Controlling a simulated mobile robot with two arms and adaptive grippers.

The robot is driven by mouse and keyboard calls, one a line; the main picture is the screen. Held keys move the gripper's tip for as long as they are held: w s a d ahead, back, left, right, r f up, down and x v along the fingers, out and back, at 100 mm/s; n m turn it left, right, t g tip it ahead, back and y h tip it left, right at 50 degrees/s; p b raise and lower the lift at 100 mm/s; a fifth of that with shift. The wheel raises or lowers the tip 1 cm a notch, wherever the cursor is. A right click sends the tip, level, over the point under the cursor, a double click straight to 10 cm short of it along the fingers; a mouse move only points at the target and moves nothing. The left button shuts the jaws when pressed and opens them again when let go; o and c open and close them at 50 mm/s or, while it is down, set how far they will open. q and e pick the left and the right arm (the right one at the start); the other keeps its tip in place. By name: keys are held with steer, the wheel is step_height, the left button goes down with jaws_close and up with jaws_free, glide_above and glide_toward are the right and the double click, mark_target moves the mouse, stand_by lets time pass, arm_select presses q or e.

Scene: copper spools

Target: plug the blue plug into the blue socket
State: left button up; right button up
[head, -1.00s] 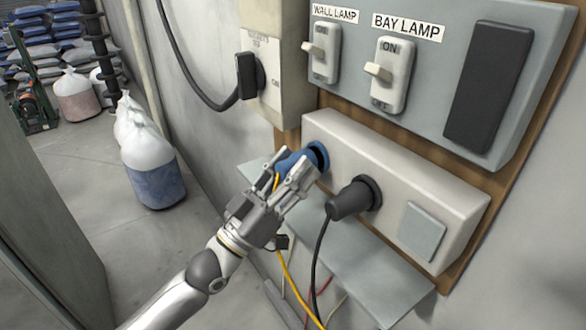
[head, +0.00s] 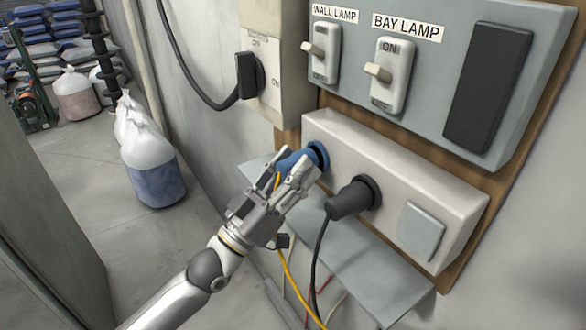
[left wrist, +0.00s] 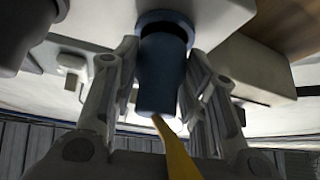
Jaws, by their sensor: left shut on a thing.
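The blue plug (head: 291,162) has a yellow cable and is held between the fingers of my left gripper (head: 287,171). Its front end is at the blue socket (head: 319,154) on the left end of the white socket box (head: 345,143). In the left wrist view the blue plug (left wrist: 161,75) lies between both fingers of my left gripper (left wrist: 160,88), lined up with the blue socket (left wrist: 165,22). A narrow dark band shows between plug and socket ring there; I cannot tell how deep the plug sits. My right gripper is out of view.
A black plug (head: 352,199) sits in the socket to the right, its cable hanging down. A grey shelf (head: 385,275) juts out below the box. Lamp switches (head: 392,75) are above. White sacks (head: 150,165) stand on the floor at left.

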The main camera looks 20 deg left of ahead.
arm_select(q)
steer(key=shift+w+d, duration=0.25)
steer(key=shift+w, duration=0.1)
steer(key=o, duration=1)
steer(key=shift+o, duration=0.2)
steer(key=v, duration=1.2)
